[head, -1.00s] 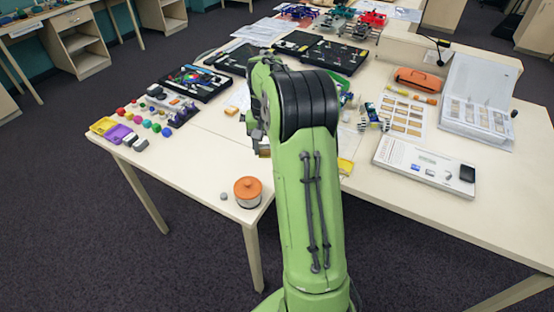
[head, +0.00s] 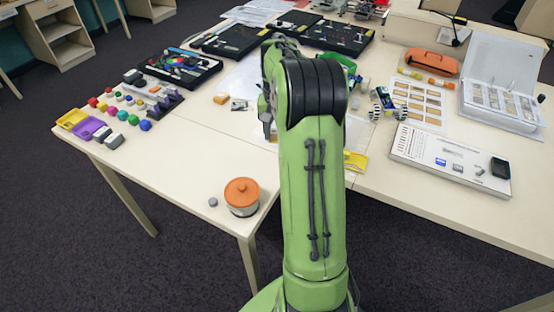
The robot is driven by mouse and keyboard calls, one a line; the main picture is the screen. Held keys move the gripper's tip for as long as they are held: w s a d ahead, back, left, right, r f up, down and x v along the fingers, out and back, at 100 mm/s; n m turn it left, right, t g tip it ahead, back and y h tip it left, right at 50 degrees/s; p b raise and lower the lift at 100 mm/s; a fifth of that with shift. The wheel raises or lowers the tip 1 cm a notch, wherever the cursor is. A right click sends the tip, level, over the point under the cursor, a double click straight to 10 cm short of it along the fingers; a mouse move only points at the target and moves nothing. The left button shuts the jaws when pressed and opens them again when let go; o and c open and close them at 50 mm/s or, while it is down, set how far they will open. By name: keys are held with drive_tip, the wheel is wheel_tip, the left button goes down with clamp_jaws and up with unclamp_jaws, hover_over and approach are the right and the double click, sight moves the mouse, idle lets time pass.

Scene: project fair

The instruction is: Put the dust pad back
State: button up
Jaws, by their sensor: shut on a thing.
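My green arm reaches out over the white table. My gripper (head: 267,118) shows only as a grey sliver at the left edge of the arm. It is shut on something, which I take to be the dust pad. The arm hides the fingertips and the held thing. I cannot make out an empty place for the pad.
An orange-lidded round tin (head: 241,196) stands near the front edge, with a small grey piece (head: 213,202) beside it. Black tool trays (head: 235,40) lie at the back. A white box (head: 450,160) and an orange case (head: 432,63) are right.

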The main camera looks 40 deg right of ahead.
wheel_tip(320, 180, down, 8)
drive_tip(key=shift+s+r+b, duration=0.1)
drive_tip(key=shift+b, duration=0.65)
drive_tip(key=o, duration=1)
